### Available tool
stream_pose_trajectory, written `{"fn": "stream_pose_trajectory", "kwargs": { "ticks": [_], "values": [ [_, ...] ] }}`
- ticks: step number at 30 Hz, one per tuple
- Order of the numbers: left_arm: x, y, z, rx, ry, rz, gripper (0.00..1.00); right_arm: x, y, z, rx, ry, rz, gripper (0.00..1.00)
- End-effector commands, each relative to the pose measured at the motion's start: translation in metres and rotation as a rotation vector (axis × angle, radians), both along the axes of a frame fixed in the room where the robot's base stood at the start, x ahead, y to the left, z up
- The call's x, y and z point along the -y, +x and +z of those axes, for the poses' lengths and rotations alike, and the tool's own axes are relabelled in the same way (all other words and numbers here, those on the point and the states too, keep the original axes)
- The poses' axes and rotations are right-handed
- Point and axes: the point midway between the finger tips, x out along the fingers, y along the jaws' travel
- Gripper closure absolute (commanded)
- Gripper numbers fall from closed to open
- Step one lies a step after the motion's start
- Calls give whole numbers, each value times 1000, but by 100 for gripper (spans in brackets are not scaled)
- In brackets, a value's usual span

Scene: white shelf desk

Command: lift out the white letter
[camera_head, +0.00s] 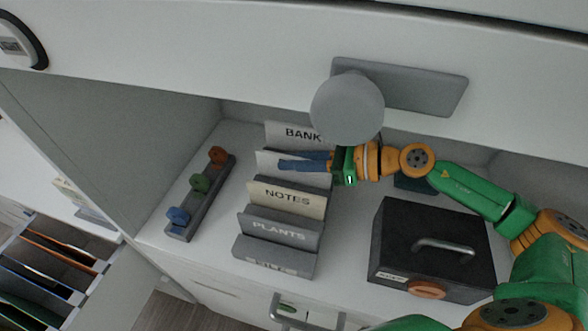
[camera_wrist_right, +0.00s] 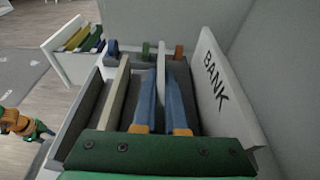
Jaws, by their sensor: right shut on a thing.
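My right gripper (camera_head: 304,162) reaches in from the right, with its blue fingers between the BANK and NOTES dividers of the grey file rack (camera_head: 262,257). In the right wrist view, its fingers (camera_wrist_right: 162,128) are shut on a thin, pale upright piece (camera_wrist_right: 160,72), apparently the white letter, mostly hidden between them. The BANK divider (camera_wrist_right: 214,86) stands to the right of the fingers and the cream NOTES divider (camera_wrist_right: 113,95) to the left. A small green and orange part of my left arm shows at the left edge there; its jaws cannot be made out.
A rail with blue, green and brown pegs (camera_head: 200,195) lies left of the rack. A black box with a handle (camera_head: 430,255) stands to its right. A round grey knob (camera_head: 347,103) juts out above my gripper. The shelf side wall (camera_head: 130,140) bounds the left.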

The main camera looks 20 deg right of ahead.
Motion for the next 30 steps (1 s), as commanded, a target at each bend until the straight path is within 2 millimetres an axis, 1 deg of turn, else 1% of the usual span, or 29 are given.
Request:
{"fn": "stream_pose_trajectory", "kwargs": {
  "ticks": [2, 5, 8, 9, 12, 14, 16, 17, 21, 22, 25, 27, 30],
  "values": [
    [0, 0, 0, 0, 0, 0, 50, 0, 0, 1, 0, 0, 0, 100],
    [0, 0, -1, 1, 0, 0, 50, 0, 0, 7, 3, -1, 1, 100],
    [0, 0, -3, 1, 0, 0, 50, 0, 1, 23, 7, -1, 0, 100],
    [0, 0, -5, 1, 0, 0, 50, 0, 0, 32, 9, -2, 0, 100],
    [0, 0, 12, 1, 0, 0, 50, -20, -6, 63, 11, -1, 6, 100],
    [0, 0, 20, 1, 1, -1, 50, -35, -11, 82, 16, -3, 9, 100],
    [0, 1, 23, 1, 1, -1, 50, -53, -16, 103, 19, -1, 10, 100],
    [-1, 0, 19, 1, 1, -1, 50, -64, -20, 101, 13, -2, 16, 100],
    [-1, 0, 8, 1, 1, -1, 50, -103, -32, 114, 14, 1, 16, 100],
    [-1, 0, 6, 1, 1, -1, 50, -110, -34, 117, 12, 2, 15, 100],
    [0, 0, 3, 1, 1, -1, 50, -125, -37, 124, 8, 2, 9, 100],
    [0, 0, 3, 1, 1, -1, 50, -131, -39, 128, 5, 0, 6, 100],
    [0, 0, 2, 1, 1, -1, 50, -134, -40, 130, 3, -1, 2, 100]
  ]
}}
